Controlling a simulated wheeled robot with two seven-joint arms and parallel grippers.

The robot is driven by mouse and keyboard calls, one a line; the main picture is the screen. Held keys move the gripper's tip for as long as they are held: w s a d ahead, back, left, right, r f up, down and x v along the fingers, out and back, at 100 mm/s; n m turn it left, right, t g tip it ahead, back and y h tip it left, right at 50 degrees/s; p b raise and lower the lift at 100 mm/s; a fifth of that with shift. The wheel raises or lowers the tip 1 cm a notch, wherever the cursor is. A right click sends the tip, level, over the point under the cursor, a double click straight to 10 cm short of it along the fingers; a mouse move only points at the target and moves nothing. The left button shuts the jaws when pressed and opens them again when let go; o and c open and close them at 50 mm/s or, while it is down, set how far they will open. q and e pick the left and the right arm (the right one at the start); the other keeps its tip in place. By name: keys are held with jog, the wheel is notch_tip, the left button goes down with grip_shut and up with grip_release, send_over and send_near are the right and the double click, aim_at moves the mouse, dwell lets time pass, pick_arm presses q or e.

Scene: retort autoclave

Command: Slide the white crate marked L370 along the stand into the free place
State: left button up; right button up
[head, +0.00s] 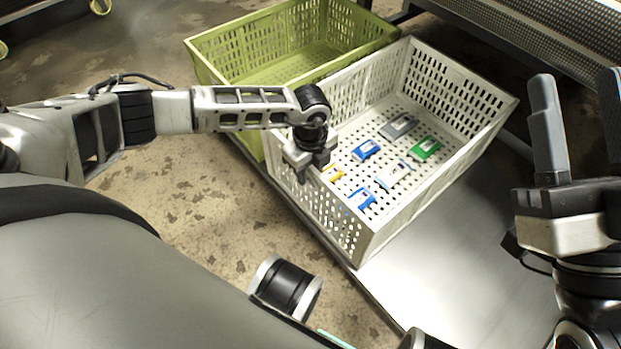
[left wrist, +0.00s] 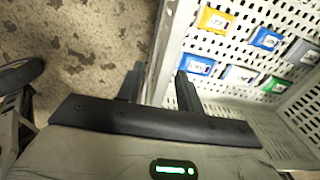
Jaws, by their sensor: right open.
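The white crate (head: 385,238) stands on the grey metal stand (head: 450,270), beside the green crate. No L370 marking can be read on it. My left gripper (head: 307,170) is at the rim of its left wall. Bare stand surface lies in front and to the right of the white crate.
The green crate (head: 225,48) stands behind and to the left, close against the white crate. Several small coloured packs (head: 366,150) lie inside the white crate. A perforated metal structure (head: 540,30) is at the back right. Stained floor lies to the left.

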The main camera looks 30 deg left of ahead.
pick_arm(q)
jog(key=shift+f, duration=0.95)
pick_arm(e)
jog(key=n+y, duration=0.1)
jog(key=s+r+n+y, duration=0.1)
jog(key=n, duration=0.1)
jog(key=shift+a+r+g, duration=0.15)
jog(key=shift+r+g, duration=0.1)
jog(key=shift+g, duration=0.05)
pick_arm(q)
grip_shut()
